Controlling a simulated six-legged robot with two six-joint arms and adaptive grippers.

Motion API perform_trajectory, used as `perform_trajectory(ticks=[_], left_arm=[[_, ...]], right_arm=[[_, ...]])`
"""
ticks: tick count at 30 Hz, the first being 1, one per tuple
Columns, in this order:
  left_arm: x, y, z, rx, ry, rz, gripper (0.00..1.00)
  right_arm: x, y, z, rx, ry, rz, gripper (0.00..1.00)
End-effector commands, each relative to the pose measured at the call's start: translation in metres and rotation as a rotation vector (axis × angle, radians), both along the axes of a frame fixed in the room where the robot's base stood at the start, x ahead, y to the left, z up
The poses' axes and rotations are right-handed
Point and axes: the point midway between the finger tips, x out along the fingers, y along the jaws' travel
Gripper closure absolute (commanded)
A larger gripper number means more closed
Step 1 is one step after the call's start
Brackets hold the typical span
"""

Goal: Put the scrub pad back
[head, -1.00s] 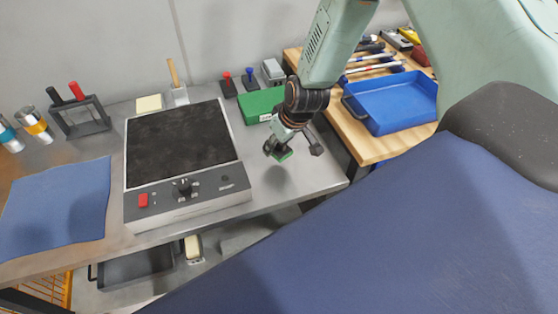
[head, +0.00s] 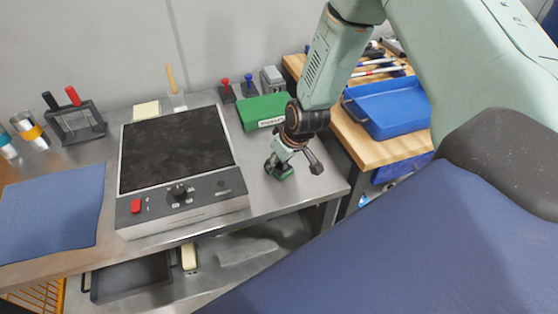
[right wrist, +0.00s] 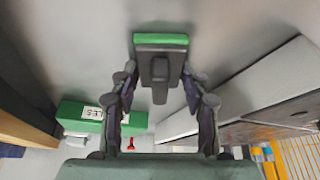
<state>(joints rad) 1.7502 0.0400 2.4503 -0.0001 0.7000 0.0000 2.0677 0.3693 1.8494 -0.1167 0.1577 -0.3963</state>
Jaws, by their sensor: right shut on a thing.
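The scrub pad (right wrist: 160,41) shows in the right wrist view as a dark block with a green face and a grey grip. My right gripper (right wrist: 160,82) is shut on that grip. In the head view, my right gripper (head: 280,165) is low over the bare metal bench (head: 285,200), right of the hot plate, with a green edge of the scrub pad (head: 286,174) showing below it. I cannot tell whether the pad touches the bench. My left gripper is not in view.
The hot plate (head: 175,150) stands left of my right gripper. A green labelled box (head: 263,110) is just behind it. Two small stamp-like tools (head: 249,86) and a grey box (head: 272,79) stand behind that. A blue tray (head: 390,108) lies on the wooden bench at right.

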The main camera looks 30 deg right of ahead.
Motion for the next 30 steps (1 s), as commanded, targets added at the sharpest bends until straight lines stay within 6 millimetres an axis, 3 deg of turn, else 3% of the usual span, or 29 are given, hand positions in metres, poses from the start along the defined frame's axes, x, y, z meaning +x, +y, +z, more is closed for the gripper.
perform_trajectory(ticks=[9, 20, 30], left_arm=[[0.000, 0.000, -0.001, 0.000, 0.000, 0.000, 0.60], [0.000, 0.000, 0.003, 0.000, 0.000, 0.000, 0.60], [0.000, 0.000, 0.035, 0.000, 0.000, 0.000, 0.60]], right_arm=[[0.000, 0.000, -0.001, 0.000, 0.000, 0.000, 0.31], [0.000, 0.000, 0.003, 0.000, 0.000, 0.000, 0.31], [-0.014, -0.002, 0.040, 0.002, 0.000, -0.001, 0.31]])
